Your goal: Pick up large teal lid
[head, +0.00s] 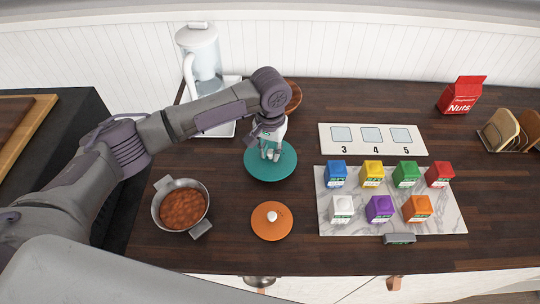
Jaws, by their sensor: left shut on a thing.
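The large teal lid (284,171) is a round disc left of the middle of the dark wooden counter. My left gripper (270,155) is over its centre, pointing down, and is shut on the lid's knob, which the fingers hide. I cannot tell whether the lid rests on the counter or is slightly raised. My right gripper is not in view.
A smaller orange lid (261,225) with a white knob lies in front. A pan of red-brown food (184,209) stands at left. A marble board (330,215) with several coloured cubes and a numbered card (373,148) are at right. A clear pitcher (203,63) stands behind.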

